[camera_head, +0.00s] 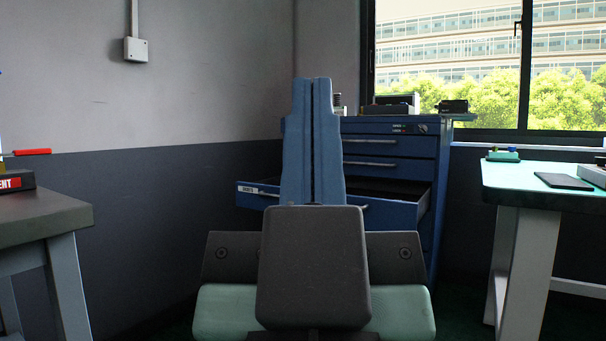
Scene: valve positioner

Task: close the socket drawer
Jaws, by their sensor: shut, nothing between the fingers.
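A blue drawer cabinet (436,150) stands against the back wall. One drawer, the socket drawer (398,213), is pulled out toward me, with a pale label at its left end and a handle along its front. The label text is too small to read for certain. My gripper (312,90) is shut and empty, its two blue fingers side by side and pointing away from me. It covers the middle of the cabinet and the open drawer. I cannot tell how far the fingertips are from the drawer front.
Drawers above the open one (388,143) look closed. Small items, including a dark box (453,106), stand on the cabinet top. A grey bench (40,220) with a red-handled tool (33,152) is at left. A green-topped table (520,184) is at right. Floor between is partly hidden.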

